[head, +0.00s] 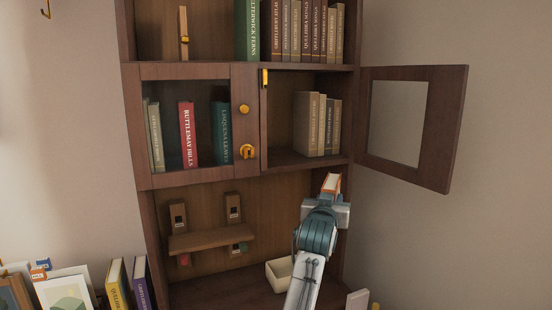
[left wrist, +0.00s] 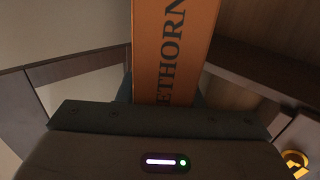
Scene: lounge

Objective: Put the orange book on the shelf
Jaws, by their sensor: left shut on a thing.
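The orange book (head: 331,183) is held upright in my left gripper (head: 329,195), below and in front of the open middle-right compartment of the dark wooden bookcase (head: 245,177). In the left wrist view the book's orange spine (left wrist: 177,50) stands above the gripper body, with the letters "ETHORN" visible. The gripper is shut on it; its fingertips are mostly hidden. The open compartment's shelf board (head: 285,161) holds several tan and dark books (head: 318,123) at its right, with bare board to their left. My right gripper is not in view.
The compartment's framed door (head: 455,130) stands open to the right. The left glass door (head: 190,70) is shut, with books behind it. Below are a small wooden bracket shelf (head: 210,239) and a cream box (head: 279,273). More books (head: 118,285) stand at lower left.

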